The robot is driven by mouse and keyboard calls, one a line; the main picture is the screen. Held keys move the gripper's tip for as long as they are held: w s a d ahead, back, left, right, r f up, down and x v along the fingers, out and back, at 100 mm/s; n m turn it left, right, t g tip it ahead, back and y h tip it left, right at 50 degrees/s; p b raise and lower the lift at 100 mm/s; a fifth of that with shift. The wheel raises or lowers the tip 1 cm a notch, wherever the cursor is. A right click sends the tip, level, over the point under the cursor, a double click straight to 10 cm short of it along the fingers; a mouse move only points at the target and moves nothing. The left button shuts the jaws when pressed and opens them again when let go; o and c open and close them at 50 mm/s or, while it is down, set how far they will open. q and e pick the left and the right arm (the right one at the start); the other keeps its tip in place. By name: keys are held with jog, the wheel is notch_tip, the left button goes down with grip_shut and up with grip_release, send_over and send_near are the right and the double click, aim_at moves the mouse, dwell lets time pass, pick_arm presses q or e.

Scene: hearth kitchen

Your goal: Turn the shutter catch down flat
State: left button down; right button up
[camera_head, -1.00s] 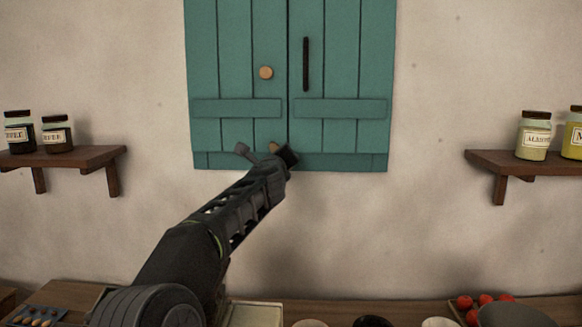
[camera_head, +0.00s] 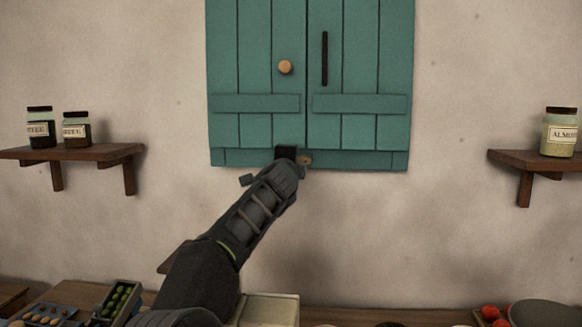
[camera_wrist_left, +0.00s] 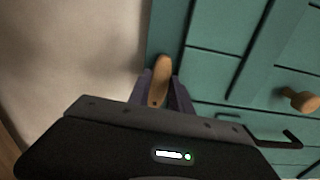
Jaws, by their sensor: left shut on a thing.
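The teal shutters (camera_head: 360,130) hang closed on the wall in the head view. My left gripper (camera_head: 287,158) is at their bottom edge, near the seam, and hides most of the catch. A small tan part of the shutter catch (camera_head: 306,159) shows just right of the fingers. In the left wrist view the tan, rounded catch (camera_wrist_left: 160,78) stands between the dark fingers of my left gripper (camera_wrist_left: 162,92), which is shut on it. How far the catch is turned is hard to tell. My right gripper is not in view.
A round wooden knob (camera_head: 285,67) and a black bar handle (camera_head: 325,58) are on the shutters above. Shelves with jars flank them, left (camera_head: 75,153) and right (camera_head: 540,160). A green-filled box (camera_head: 118,300) and red fruits (camera_head: 490,313) are below. The wall around the shutters is bare.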

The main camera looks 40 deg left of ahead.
pick_arm(q)
jog(key=shift+f+n, duration=0.15)
jog(key=shift+n, duration=0.25)
jog(key=c, duration=1.2)
grip_release()
jog(key=shift+o, duration=0.2)
jog(key=b+v, duration=0.4)
jog(key=v, duration=0.3)
jog(key=shift+s+d, duration=0.25)
jog(key=shift+s, duration=0.05)
